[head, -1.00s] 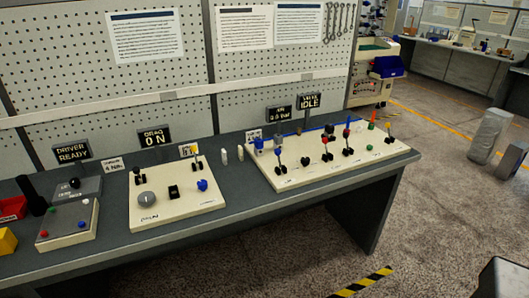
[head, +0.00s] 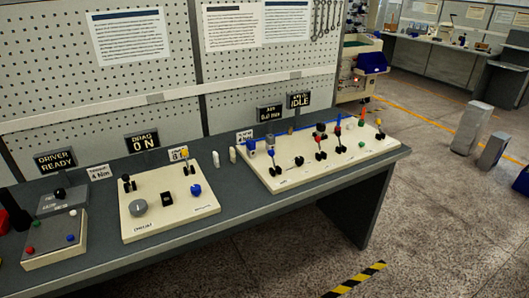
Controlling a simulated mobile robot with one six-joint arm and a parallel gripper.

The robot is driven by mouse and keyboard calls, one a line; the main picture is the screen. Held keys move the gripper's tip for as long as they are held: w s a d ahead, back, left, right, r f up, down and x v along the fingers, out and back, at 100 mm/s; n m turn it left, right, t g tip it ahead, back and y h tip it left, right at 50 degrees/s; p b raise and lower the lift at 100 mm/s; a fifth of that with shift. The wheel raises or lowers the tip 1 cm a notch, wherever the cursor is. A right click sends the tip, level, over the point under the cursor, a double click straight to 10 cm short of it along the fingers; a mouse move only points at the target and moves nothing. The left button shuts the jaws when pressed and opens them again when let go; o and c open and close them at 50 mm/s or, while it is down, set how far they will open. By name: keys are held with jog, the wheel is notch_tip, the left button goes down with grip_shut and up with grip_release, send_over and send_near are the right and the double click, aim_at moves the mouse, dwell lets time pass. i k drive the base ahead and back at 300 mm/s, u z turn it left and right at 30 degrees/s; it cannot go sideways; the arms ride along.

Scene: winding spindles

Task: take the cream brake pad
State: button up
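Two small pale upright pieces stand on the grey bench between the two cream control panels. The left pale piece (head: 215,159) and the right pale piece (head: 232,155) are a little apart. Either could be the cream brake pad, but they are too small for me to tell their shape or exact shade. My gripper is not in view.
The left cream panel (head: 150,222) carries a grey knob and levers. The right cream panel (head: 270,178) carries several coloured levers. A grey bench (head: 225,222) runs under a pegboard wall (head: 160,90). Two grey blocks (head: 472,128) (head: 492,150) stand on the open floor at right.

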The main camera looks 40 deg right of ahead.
aim_at(233, 154)
jog(key=z, duration=0.7)
jog(key=k, duration=0.95)
jog(key=u, duration=0.05)
jog(key=i, duration=0.8)
